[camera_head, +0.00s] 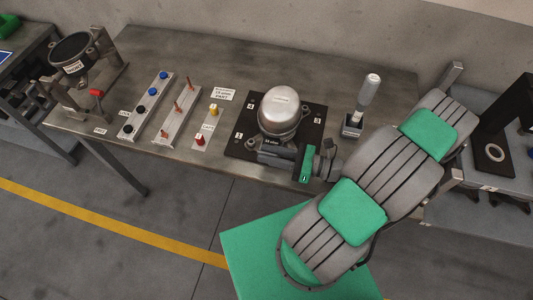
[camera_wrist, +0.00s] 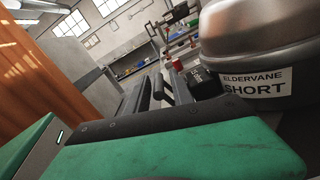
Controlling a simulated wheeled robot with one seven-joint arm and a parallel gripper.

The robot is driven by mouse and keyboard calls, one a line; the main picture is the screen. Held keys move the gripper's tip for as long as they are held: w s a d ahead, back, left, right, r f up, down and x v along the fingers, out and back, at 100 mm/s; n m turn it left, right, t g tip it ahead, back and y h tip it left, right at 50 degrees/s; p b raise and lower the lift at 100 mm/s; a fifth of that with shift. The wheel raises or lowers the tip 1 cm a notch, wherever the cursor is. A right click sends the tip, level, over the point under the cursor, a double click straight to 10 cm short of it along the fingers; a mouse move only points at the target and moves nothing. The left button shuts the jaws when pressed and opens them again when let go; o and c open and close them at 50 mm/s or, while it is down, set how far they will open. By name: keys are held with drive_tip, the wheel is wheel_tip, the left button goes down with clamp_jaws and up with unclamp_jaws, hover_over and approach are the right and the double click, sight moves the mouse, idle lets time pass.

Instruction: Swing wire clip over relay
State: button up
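The silver compressor dome (camera_head: 282,112) stands upright on a dark square plate (camera_head: 247,128) on the table. It also fills the upper right of the wrist view (camera_wrist: 255,40), with a label reading "ELDERVANE SHORT". A small dark box, apparently the relay (camera_wrist: 203,83), sits at the compressor's side. My gripper (camera_head: 268,153) reaches in from the right, low at the compressor's front side. In the wrist view its dark fingers (camera_wrist: 160,90) look apart, with a dark rod-like piece between or just beyond them. I cannot clearly make out the wire clip or any contact.
Left on the table are a rack with blue and black caps (camera_head: 146,105), a rack of copper-coloured pins (camera_head: 175,110) and a strip with yellow and red parts (camera_head: 208,127).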

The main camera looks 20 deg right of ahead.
clamp_jaws()
drive_tip(key=shift+w+d+r+m+p, duration=0.15)
drive_tip(key=shift+w+r+m+p, duration=0.1)
drive_tip(key=shift+m+p, duration=0.55)
drive_tip(key=shift+w+d+f+m, duration=0.15)
drive_tip(key=shift+w+d+m, duration=0.1)
drive_tip(key=shift+m, duration=0.35)
drive_tip(key=shift+a, duration=0.1)
drive_tip(key=shift+o, duration=0.9)
unclamp_jaws()
drive_tip(key=shift+s, duration=0.1)
